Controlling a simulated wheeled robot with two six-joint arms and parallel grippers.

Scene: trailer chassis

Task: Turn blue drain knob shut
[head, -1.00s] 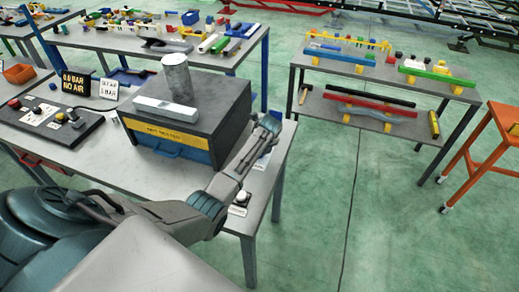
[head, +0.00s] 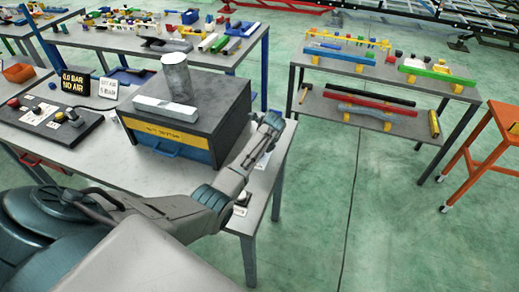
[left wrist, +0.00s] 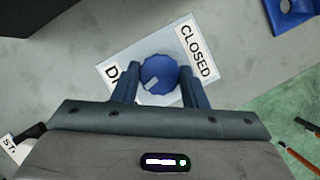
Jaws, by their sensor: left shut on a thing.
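The blue drain knob (left wrist: 158,70) shows in the left wrist view, with a pale mark on it pointing to the lower left. It sits on a white label plate (left wrist: 190,52) reading "CLOSED" at its right end. The text at the left end starts with "D" and is partly hidden by a finger. My left gripper (left wrist: 159,82) is shut on the knob, one finger on each side. In the head view the left gripper (head: 268,122) is at the bench's right side, and it hides the knob. My right gripper is not in view.
A dark box (head: 222,100) with a yellow strip stands on the bench (head: 105,165) just left of the gripper, with a metal cylinder (head: 176,78) on top. A control panel (head: 50,118) lies further left. Open green floor (head: 400,225) is to the right.

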